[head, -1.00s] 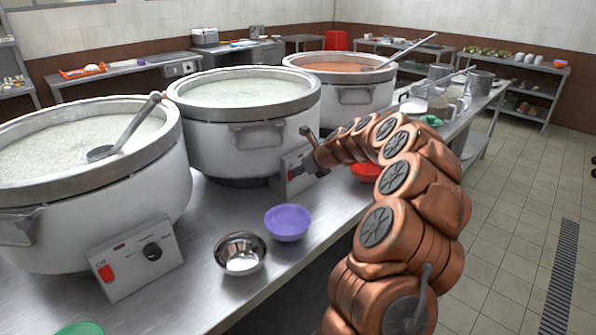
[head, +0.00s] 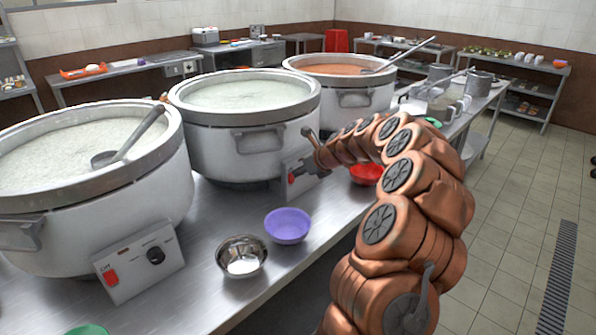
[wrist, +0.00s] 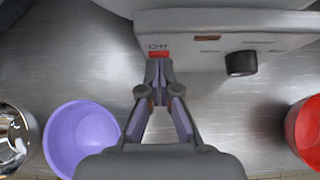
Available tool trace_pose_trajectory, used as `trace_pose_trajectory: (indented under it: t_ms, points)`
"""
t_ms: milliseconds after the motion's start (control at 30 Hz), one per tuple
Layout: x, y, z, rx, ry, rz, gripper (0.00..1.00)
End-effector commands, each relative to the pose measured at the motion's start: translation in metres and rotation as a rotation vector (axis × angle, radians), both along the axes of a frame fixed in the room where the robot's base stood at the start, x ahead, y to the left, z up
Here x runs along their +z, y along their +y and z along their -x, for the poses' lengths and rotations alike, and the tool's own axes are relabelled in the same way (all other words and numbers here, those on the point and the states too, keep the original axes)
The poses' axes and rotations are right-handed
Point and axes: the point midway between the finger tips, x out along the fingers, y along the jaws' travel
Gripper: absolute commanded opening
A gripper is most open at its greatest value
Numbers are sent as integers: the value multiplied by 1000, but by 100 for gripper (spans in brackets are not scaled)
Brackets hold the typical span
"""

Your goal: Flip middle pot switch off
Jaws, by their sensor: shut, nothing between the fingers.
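The middle pot (head: 250,142) is a large grey stockpot of white congee, with a control box at its front right. The box (wrist: 275,28) carries a red switch (wrist: 158,54) under an "Off" label and a black knob (wrist: 241,63). The red switch also shows in the head view (head: 291,179), beside the end of my arm. My gripper (wrist: 158,66) is shut and empty, its tips right at the lower edge of the switch. I cannot tell whether they touch it. The tips hide the lower part of the switch.
A purple bowl (head: 287,226) and a steel bowl (head: 241,257) stand on the counter in front. A red bowl (head: 367,174) is right of the box. The left pot (head: 95,195) has its own switch box (head: 138,264). A pot of orange-red food (head: 340,95) stands behind.

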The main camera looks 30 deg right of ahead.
Motion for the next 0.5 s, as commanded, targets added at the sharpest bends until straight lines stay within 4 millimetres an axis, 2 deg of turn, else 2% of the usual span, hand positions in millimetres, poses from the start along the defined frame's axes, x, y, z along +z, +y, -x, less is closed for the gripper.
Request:
trace_pose_trajectory:
  t_ms: [233,500]
  points:
    - [12,-8,28,1,-1,-1,0]
    - [54,-11,56,8,-2,3,0]
